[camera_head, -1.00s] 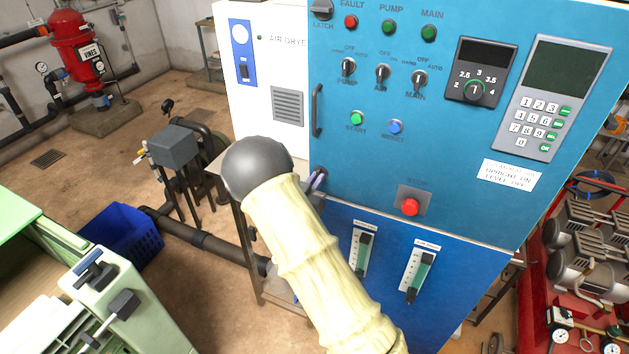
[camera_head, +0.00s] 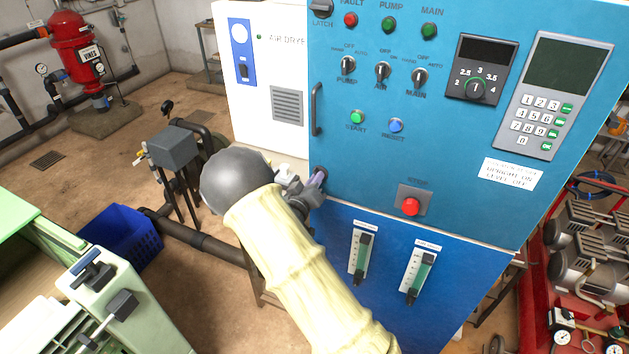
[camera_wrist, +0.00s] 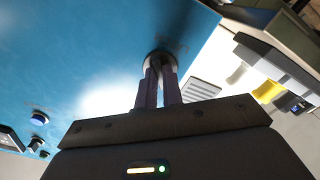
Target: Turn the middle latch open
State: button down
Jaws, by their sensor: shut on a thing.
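The middle latch (camera_head: 322,172) is a small dark round fitting at the left edge of the blue cabinet, below the door handle. My gripper (camera_head: 314,182) reaches it from the left, with purple fingers against it. In the wrist view, my gripper (camera_wrist: 160,72) has its two purple fingers close together on the latch (camera_wrist: 159,55), whose round dark rim shows around the tips. The fingers are shut on it and cover most of its grip, so its exact angle is hard to tell. Another latch (camera_head: 321,8), labelled LATCH, sits at the upper left corner of the cabinet.
The blue cabinet door (camera_head: 350,185) carries switches, lamps and a red stop button (camera_head: 410,206). A black handle (camera_head: 316,110) stands out above the latch. A white air dryer (camera_head: 270,75) stands behind left. A blue crate (camera_head: 120,238) and pipework are on the floor.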

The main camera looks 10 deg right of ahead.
jog(key=n+p, duration=0.2)
jog(key=n, duration=0.8)
jog(key=shift+a+n, duration=0.1)
jog(key=shift+n, duration=0.2)
dwell(0.4)
jog(key=c, duration=1.5)
grip_release()
jog(key=shift+c, duration=0.2)
jog(key=b+v, duration=0.5)
jog(key=v, duration=1.2)
